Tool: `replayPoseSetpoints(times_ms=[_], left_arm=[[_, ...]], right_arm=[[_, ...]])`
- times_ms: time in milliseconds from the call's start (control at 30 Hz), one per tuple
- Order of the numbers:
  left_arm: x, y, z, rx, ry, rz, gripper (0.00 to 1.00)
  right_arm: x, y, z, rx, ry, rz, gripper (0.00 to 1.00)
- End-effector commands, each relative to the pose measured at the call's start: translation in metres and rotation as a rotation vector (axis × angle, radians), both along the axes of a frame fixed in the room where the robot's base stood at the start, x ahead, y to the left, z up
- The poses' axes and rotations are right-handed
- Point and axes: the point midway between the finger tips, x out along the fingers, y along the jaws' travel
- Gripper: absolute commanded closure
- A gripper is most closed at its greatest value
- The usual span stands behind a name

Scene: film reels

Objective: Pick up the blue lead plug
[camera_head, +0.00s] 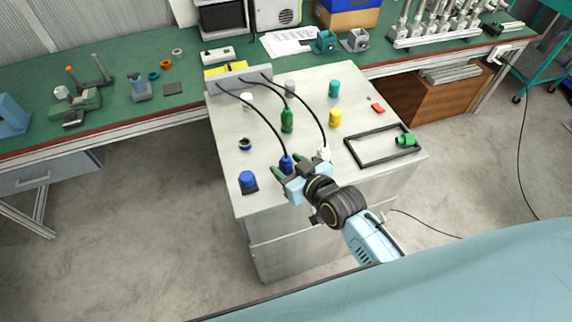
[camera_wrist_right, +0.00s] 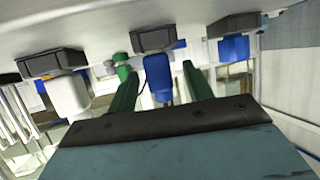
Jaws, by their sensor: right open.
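The blue lead plug (camera_head: 286,163) stands near the front edge of the grey cabinet top, with a black cable arching from it to the grey bracket (camera_head: 238,80). In the right wrist view the blue plug (camera_wrist_right: 157,80) stands against a black holder (camera_wrist_right: 154,38), between my two green fingers. My right gripper (camera_head: 288,169) is open around it, with a gap showing on each side of the plug (camera_wrist_right: 160,90). My left gripper is not in view.
A white plug (camera_head: 323,154) is close on the right, a blue cylinder on a black base (camera_head: 247,180) on the left. A green plug (camera_head: 287,121) stands behind. A black frame (camera_head: 357,156) with a green connector (camera_head: 405,140) lies at right; a yellow piece (camera_head: 335,118) is farther back.

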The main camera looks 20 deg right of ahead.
Motion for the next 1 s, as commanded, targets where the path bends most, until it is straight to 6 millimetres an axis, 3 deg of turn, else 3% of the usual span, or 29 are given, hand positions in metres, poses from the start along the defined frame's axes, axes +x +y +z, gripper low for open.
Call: replayPoseSetpoints(times_ms=[100,367,767,1000], left_arm=[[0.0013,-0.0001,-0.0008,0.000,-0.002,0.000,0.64],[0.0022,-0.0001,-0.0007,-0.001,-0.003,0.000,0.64],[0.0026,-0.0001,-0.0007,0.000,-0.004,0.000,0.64],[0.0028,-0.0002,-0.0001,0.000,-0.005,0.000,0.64]], right_arm=[[0.0095,0.0031,-0.0050,-0.001,0.001,0.000,0.49],[0.0116,0.0037,-0.0058,-0.001,0.001,0.000,0.49],[0.0114,0.0035,-0.0057,-0.001,0.000,0.000,0.97],[0.0115,0.0035,-0.0032,-0.001,0.000,0.000,0.98]])
